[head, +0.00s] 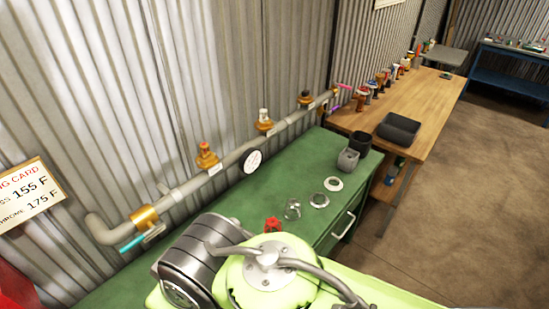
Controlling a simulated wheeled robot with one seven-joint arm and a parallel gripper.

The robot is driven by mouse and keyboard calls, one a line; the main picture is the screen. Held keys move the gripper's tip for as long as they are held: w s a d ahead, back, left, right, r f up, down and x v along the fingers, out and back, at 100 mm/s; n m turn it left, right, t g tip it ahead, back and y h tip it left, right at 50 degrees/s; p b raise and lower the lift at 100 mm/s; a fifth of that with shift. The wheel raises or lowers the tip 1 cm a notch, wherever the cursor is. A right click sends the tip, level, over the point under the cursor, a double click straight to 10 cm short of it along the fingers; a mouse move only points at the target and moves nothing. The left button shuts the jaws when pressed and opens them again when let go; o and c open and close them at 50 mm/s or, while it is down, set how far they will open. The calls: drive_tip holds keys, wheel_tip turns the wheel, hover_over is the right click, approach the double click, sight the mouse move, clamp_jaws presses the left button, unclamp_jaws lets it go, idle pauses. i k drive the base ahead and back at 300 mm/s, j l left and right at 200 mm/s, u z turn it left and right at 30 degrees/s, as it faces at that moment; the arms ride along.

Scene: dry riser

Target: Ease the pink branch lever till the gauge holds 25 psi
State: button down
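A grey pipe (285,122) runs along the corrugated wall above the green bench. A small pink lever (343,87) sticks out at the pipe's far end, with a purple lever (334,107) just below it. A round white gauge (252,161) hangs at the middle of the pipe; its needle and reading are too small to make out. A cyan lever (130,243) sits by the brass fitting at the near end. My gripper is not in view; only lime-green and grey parts of my arm show at the bottom.
Brass valves (206,155) stand along the pipe. The green bench (240,203) holds metal rings (319,200), a grey cup (348,160) and a red knob (273,225). A wooden table (428,92) with a black tray (398,128) stands beyond. The floor at right is clear.

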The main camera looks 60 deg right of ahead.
sight(345, 87)
drive_tip(key=z, duration=1.8)
drive_tip(key=i+l, duration=0.15)
drive_tip(key=l, duration=0.25)
drive_tip(key=i+l+u, duration=0.1)
drive_tip(key=l, duration=0.25)
drive_tip(key=i+l, duration=0.25)
drive_tip(key=l, duration=0.15)
drive_tip(key=i+l+u, duration=0.1)
drive_tip(key=l, duration=0.25)
drive_tip(key=i+l, duration=0.15)
drive_tip(key=l, duration=0.25)
drive_tip(key=i+l, duration=0.15)
drive_tip(key=l, duration=0.25)
drive_tip(key=i+l+u, duration=0.1)
drive_tip(key=l, duration=0.3)
drive_tip(key=i+l, duration=0.15)
drive_tip(key=l, duration=0.3)
drive_tip(key=i+j+u, duration=0.05)
